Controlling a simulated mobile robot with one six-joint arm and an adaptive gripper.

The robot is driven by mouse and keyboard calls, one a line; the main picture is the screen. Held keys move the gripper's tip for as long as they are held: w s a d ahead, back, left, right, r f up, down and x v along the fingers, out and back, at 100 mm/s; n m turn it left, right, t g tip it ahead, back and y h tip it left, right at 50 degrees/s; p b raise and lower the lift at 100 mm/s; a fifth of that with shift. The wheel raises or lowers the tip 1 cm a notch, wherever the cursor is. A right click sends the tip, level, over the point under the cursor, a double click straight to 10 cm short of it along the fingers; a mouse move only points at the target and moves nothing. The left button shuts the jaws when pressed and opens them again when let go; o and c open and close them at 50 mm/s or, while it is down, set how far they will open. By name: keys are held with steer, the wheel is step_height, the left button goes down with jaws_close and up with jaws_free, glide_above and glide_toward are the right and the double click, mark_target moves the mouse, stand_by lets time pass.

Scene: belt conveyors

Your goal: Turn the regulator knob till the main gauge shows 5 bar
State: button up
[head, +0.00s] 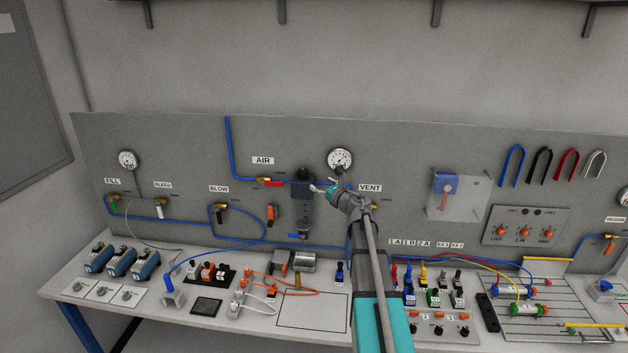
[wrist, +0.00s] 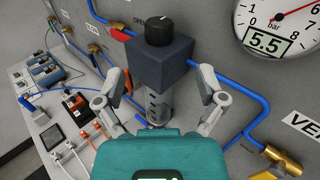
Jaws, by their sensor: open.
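The regulator is a dark block with a black round knob (wrist: 160,31) on top, which has a white mark. In the head view the knob (head: 302,173) sits on the panel right of the AIR label. The main gauge (wrist: 277,25) has a red needle and a digital readout of 5.5 bar; its upper part is cut off. It also shows in the head view (head: 340,160). My gripper (wrist: 160,101) is open, its fingers on either side of the regulator body, lower than the knob. In the head view my gripper (head: 328,187) is just right of the regulator; contact cannot be told.
A blue hose (wrist: 236,88) runs from the regulator's right side to a brass fitting (wrist: 282,162) by the VENT label. A red-handled valve (head: 270,182) lies left of the regulator. The bench (head: 240,325) below holds several fittings, cables and switches.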

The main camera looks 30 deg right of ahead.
steer(key=w+a+m+h, duration=0.1)
steer(key=w+h, duration=0.1)
steer(key=w+a+m+h, duration=0.1)
steer(key=w+m+h, duration=0.1)
steer(key=h, duration=0.1)
steer(key=w+a+m+h, duration=0.1)
steer(key=w+h, duration=0.1)
steer(key=shift+w+m+h, duration=0.15)
steer(key=shift+m+h, duration=0.15)
steer(key=shift+m, duration=0.1)
steer(key=shift+w+a+m+g+h, duration=0.45)
steer(key=shift+a+m+g+h, duration=0.3)
steer(key=shift+h, duration=0.45)
steer(key=shift+w+a+m+g+h, duration=0.1)
steer(key=shift+a+m+g+h, duration=0.15)
steer(key=shift+m+h, duration=0.25)
steer(key=m+g+h, duration=0.6)
steer(key=g+h, duration=0.1)
glide_toward(300, 173)
steer(key=shift+v, duration=0.9)
steer(key=shift+w+f, duration=0.1)
steer(key=shift+f, duration=0.1)
steer(key=x, duration=1.4)
steer(key=shift+r, duration=0.2)
steer(key=shift+a, duration=0.1)
